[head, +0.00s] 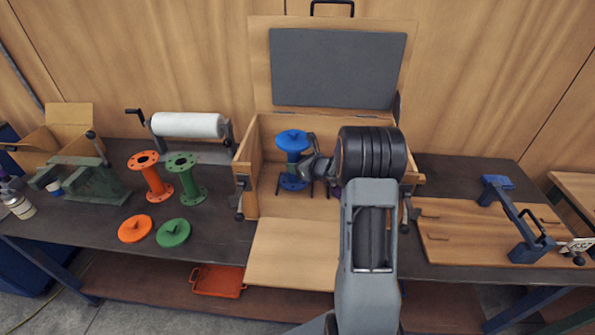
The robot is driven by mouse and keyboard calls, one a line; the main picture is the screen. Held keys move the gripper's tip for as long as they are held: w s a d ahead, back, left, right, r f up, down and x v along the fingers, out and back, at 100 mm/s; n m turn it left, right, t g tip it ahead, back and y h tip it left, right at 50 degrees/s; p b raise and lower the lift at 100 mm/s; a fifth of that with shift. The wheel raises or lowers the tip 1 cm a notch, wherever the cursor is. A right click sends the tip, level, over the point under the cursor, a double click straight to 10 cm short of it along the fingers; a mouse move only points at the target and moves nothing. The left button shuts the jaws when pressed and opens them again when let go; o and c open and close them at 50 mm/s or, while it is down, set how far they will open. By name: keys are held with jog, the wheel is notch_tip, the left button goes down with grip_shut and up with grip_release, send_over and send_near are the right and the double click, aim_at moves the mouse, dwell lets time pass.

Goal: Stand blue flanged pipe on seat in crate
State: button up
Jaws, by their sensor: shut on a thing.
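The blue flanged pipe (292,158) is upright inside the open wooden crate (249,200), at the left of its interior. A bright blue disc (292,135) covers its top, and its lower flange shows near the crate floor. My gripper (303,167) reaches in from the right and is shut on the pipe's body. Dark prongs show around the pipe's foot. The seat is mostly hidden, and I cannot tell whether the pipe rests on it. My arm hides the right part of the crate.
The crate's lid (338,70) stands open at the back, its front panel (292,252) folded down. Left are an orange flanged pipe (152,178), a green one (186,180), orange (135,229) and green (173,233) discs, and a white roll (187,125). A blue clamp frame (515,220) lies right.

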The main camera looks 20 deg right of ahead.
aim_at(289, 181)
jog(key=shift+w+d+f, duration=0.15)
jog(key=shift+w+f, duration=0.05)
jog(key=shift+f, duration=0.05)
jog(key=shift+f+p, duration=0.65)
jog(key=shift+f, duration=0.8)
jog(key=shift+f, duration=0.1)
jog(key=o, duration=1.3)
jog(key=shift+f, duration=0.1)
